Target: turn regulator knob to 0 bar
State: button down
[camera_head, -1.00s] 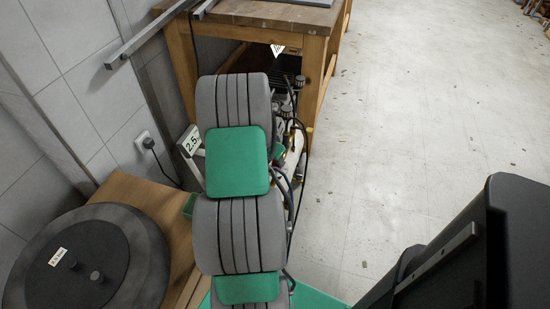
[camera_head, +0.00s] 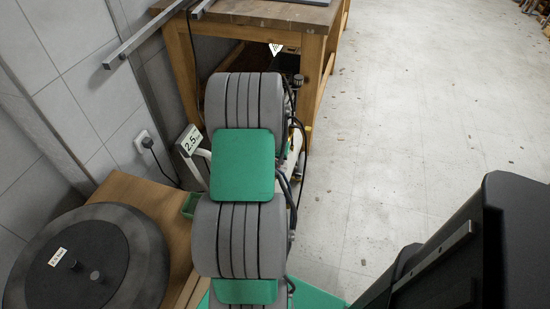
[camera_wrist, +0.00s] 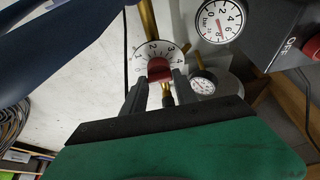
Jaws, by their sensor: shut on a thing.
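In the wrist view, the red regulator knob (camera_wrist: 159,69) sits in front of a round white dial (camera_wrist: 153,48) with the numbers 1 to 4 showing. My gripper (camera_wrist: 158,79) is shut on the knob, with a dark finger on each side of it. The knob's pointer setting is too small to tell. A large white gauge (camera_wrist: 218,20) marked bar is at the upper right, with a red needle. A smaller gauge (camera_wrist: 203,83) sits just right of the fingers. In the head view my arm hides the gripper and the knob.
A red switch (camera_wrist: 313,47) beside the word OFF is at the wrist view's right edge. In the head view, a wooden bench (camera_head: 270,14) stands behind my arm and a round black drum (camera_head: 88,262) is at lower left.

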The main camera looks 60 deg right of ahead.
jog(key=c, duration=1)
grip_release()
jog(key=shift+o, duration=0.2)
jog(key=p+v, duration=0.1)
jog(key=v, duration=0.6)
jog(key=shift+a+r, duration=0.2)
jog(key=shift+r, duration=0.15)
